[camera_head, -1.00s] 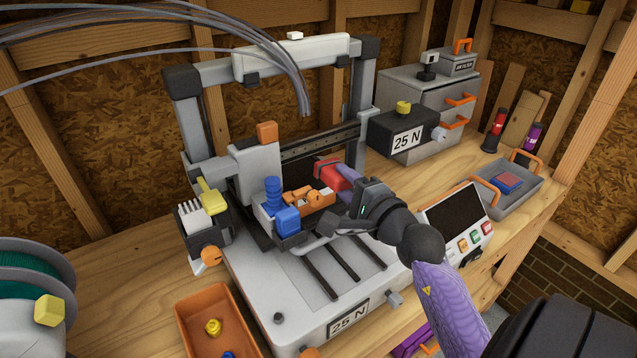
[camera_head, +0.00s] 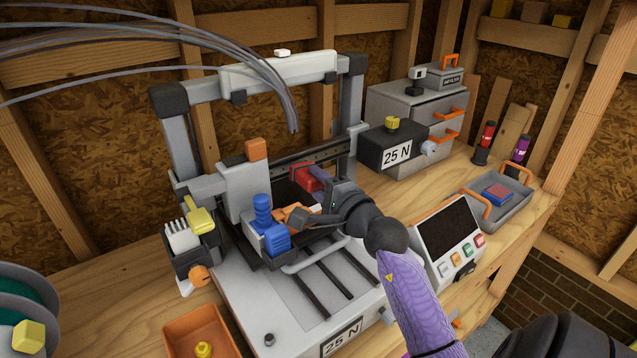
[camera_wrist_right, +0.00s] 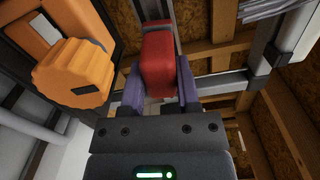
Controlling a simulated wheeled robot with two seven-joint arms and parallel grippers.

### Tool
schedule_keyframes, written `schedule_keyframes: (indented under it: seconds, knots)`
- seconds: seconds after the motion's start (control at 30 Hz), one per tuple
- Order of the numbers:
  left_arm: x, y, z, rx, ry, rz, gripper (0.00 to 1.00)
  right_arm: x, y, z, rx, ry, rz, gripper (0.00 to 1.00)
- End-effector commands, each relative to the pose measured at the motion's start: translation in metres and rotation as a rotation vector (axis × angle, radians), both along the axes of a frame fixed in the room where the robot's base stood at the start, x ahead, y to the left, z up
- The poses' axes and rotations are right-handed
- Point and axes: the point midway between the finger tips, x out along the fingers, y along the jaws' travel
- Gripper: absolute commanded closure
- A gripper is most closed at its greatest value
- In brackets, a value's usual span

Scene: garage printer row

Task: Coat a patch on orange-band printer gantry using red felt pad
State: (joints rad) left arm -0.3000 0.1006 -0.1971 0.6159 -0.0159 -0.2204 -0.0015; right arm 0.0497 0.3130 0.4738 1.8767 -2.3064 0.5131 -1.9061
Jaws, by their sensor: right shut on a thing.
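The printer gantry (camera_head: 280,75) is a grey and white frame with dark corner blocks on the bench. An orange block (camera_head: 257,150) tops its left carriage; I cannot make out a clear orange band. My right gripper (camera_head: 317,184) is inside the frame, shut on the red felt pad (camera_head: 306,178). In the right wrist view the red pad (camera_wrist_right: 158,62) sits between purple fingers, beside a large orange knob (camera_wrist_right: 75,75). Whether the pad touches the gantry cannot be told. My left gripper is not in view.
Blue and orange parts (camera_head: 276,237) crowd the carriage left of my gripper. A control panel (camera_head: 447,235) stands to the right. A grey tray (camera_head: 520,205) holds a red-and-blue block. An orange bin (camera_head: 190,327) is in front. Grey tubes (camera_head: 230,55) arch overhead.

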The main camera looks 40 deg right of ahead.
Motion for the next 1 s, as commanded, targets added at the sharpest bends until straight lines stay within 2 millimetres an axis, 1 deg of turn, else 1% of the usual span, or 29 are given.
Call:
schedule_keyframes:
  seconds: [0.57, 1.0]
  knots:
    - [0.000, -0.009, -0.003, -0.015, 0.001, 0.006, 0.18, 0.012, -0.001, 0.000, 0.000, -0.001, 0.000, 1.00]
    - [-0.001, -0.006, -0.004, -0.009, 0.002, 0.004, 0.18, 0.020, -0.002, 0.000, 0.000, -0.001, 0.000, 1.00]
